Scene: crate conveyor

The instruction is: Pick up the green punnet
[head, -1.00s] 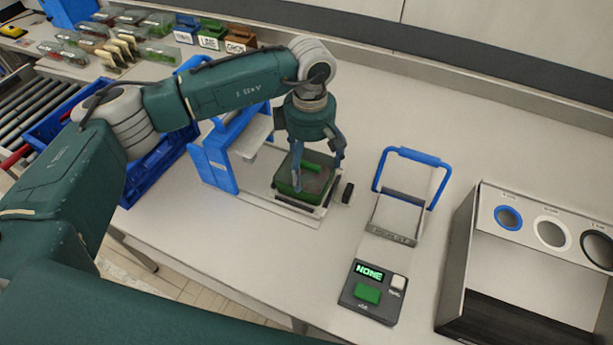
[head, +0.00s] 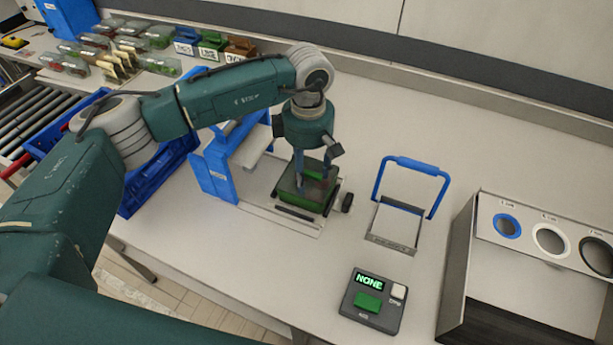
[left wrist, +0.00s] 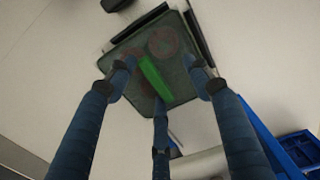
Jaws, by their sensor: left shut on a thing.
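The green punnet (head: 290,188) is at the blue-framed station in the middle of the table. It is a dark green tray with a clear top and a bright green strip, and reddish round shapes show inside. It also shows in the left wrist view (left wrist: 178,80), between the fingers. My left gripper (head: 314,183) points down over it and is shut on it, with blue fingers around the strip. The left wrist view shows these fingers (left wrist: 160,90) too. I cannot tell whether the punnet is clear of the plate under it. My right gripper is not in view.
A blue-framed station (head: 215,172) stands just left of the punnet. A blue-handled frame (head: 408,205) and a box reading NONE (head: 372,300) are to the right. A bin box with round holes (head: 520,265) is far right. A blue crate (head: 150,185) is left.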

